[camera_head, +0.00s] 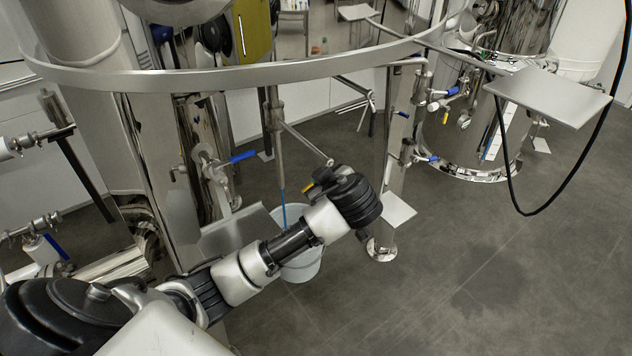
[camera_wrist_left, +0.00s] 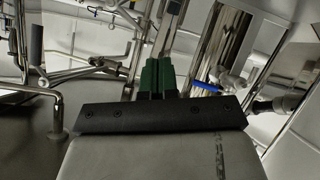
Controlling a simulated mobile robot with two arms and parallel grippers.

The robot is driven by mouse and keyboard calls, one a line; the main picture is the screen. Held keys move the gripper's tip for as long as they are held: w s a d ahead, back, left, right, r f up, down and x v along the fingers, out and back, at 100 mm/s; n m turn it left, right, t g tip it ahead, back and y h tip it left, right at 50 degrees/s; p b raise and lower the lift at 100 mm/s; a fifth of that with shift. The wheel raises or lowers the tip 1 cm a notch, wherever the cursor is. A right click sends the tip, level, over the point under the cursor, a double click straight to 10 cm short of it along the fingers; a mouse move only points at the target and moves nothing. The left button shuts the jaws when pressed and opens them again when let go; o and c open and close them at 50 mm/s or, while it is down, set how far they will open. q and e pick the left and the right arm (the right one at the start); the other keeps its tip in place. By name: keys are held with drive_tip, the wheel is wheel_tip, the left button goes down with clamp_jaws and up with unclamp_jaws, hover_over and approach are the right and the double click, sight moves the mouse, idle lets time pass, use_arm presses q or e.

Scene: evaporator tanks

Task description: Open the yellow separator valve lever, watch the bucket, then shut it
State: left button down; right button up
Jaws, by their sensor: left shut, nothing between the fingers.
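The white bucket (camera_head: 302,262) stands on the floor, partly hidden behind my left forearm. A thin blue streak (camera_head: 284,208), which looks like flowing liquid, runs from the lower end of a vertical steel pipe (camera_head: 275,130) down into the bucket. A small yellow piece, apparently the valve lever (camera_head: 309,186), shows beside my left wrist; most of the valve is hidden. My left gripper (camera_head: 322,178) is close to it; contact cannot be seen. In the left wrist view its green fingers (camera_wrist_left: 157,76) are shut and empty. My right gripper is not in view.
A blue-handled valve (camera_head: 242,157) sits left of the bucket. A steel post (camera_head: 385,170) with more blue-handled valves stands right of it. A steel ring rail (camera_head: 250,76) crosses above. A black cable (camera_head: 505,175) hangs at the right. Floor at the lower right is clear.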

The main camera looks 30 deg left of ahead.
use_arm(q)
drive_tip(key=d+f+p+x, duration=0.1)
drive_tip(key=f+x, duration=0.1)
drive_tip(key=x, duration=1)
drive_tip(key=shift+w+f, duration=0.2)
drive_tip(key=shift+f, duration=0.15)
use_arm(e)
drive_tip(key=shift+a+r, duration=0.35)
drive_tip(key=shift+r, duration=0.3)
use_arm(q)
drive_tip(key=shift+d, duration=0.1)
